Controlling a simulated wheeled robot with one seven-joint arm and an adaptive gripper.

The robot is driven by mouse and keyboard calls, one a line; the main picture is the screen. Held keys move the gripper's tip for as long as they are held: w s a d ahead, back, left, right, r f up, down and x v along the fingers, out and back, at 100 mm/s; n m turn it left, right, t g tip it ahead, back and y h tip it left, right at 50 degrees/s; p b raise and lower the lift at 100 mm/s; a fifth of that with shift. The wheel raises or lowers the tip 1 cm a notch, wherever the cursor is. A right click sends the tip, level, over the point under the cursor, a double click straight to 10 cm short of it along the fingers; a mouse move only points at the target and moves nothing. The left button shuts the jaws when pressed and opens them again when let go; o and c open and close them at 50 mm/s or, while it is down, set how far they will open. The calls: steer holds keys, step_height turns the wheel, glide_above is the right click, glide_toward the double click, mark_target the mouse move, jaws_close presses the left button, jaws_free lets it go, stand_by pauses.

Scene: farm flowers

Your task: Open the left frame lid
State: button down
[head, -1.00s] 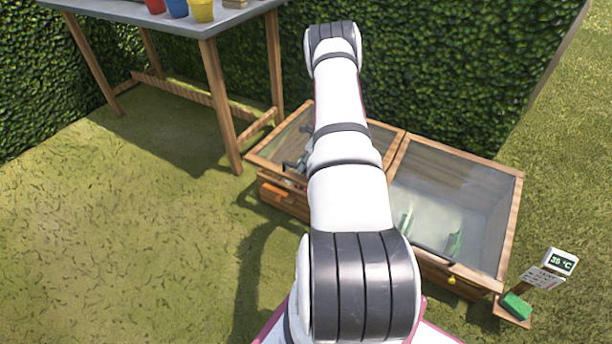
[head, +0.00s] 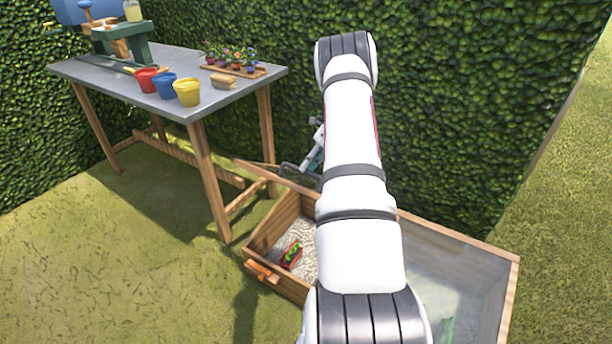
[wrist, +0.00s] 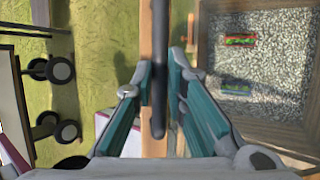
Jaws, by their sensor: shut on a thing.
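The left frame lid (head: 262,175) is tilted up from its wooden box, with most of it hidden behind my arm in the head view. Its wooden front rail (wrist: 156,30) and dark handle bar (wrist: 158,75) run down the middle of the wrist view. My gripper (wrist: 158,98) is shut on the handle, with a teal finger on each side. In the head view my gripper (head: 313,150) is partly hidden by my arm. The left box (head: 290,212) stands open at the front, showing pale gravel and a small red and green item (head: 291,255).
The right frame lid (head: 455,265) is closed beside the left box. An orange block-like piece (head: 262,272) sits on the left box's front. A grey-topped table (head: 125,85) with red, blue and yellow pots stands at the left. A hedge rises behind. Grass at the left is free.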

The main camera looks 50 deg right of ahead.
steer(key=shift+d, duration=0.85)
steer(key=c, duration=1.6)
jaws_free()
steer(key=shift+d+f, duration=0.1)
steer(key=shift+f, duration=0.05)
steer(key=shift+a, duration=0.2)
steer(key=v, duration=1.2)
steer(key=shift+a+r, duration=0.2)
steer(key=shift+r, duration=0.05)
